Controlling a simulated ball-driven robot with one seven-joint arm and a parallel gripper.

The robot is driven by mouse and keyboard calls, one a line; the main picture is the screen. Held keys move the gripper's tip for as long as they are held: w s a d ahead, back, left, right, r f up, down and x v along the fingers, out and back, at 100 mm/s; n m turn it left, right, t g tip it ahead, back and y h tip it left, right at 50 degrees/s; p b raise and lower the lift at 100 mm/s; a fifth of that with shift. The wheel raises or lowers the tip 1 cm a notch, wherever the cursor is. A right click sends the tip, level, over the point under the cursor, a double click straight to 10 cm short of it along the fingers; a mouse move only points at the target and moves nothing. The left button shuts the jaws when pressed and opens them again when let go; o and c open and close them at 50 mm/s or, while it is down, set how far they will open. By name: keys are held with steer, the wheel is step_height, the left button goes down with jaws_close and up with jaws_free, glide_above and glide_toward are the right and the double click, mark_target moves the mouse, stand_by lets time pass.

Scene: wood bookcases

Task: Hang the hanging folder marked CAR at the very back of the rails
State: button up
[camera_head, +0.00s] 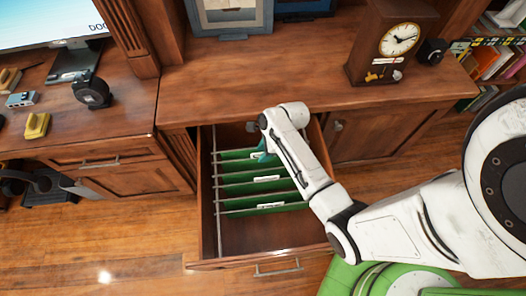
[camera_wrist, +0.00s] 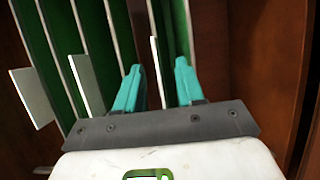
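Several green hanging folders (camera_head: 242,189) hang across two metal rails (camera_head: 215,200) in the open wooden drawer (camera_head: 240,240). White tabs (camera_head: 270,205) stand on some of them; their lettering is too small to read, so I cannot tell which is marked CAR. My gripper (camera_head: 264,151) is down at the rearmost folders. In the wrist view my gripper (camera_wrist: 158,66) has its teal fingers apart, with a thin white tab edge (camera_wrist: 155,65) and part of a green folder (camera_wrist: 168,40) between them. Other tabs (camera_wrist: 87,84) show at the left. My arm hides the folders' right ends.
Bare drawer floor shows in front of the folders and a dark gap behind them. The desktop (camera_head: 260,85) overhangs the drawer's back. A clock (camera_head: 392,45) stands on it at the right. A cabinet door (camera_head: 370,130) is beside the drawer.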

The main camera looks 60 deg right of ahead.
steer(key=p+v, duration=0.1)
steer(key=v, duration=0.9)
steer(key=shift+r, duration=0.15)
steer(key=s+a+r+n+g+h, duration=0.1)
steer(key=s+a+n, duration=0.4)
steer(key=n, duration=0.9)
steer(key=s+a+r+n+g+h, duration=0.1)
steer(key=s+a+r+n, duration=0.3)
steer(key=a+n, duration=0.5)
steer(key=s+n+h, duration=0.1)
steer(key=n, duration=0.4)
steer(key=shift+s+g, duration=0.25)
steer(key=shift+g, duration=0.05)
steer(key=shift+s, duration=0.15)
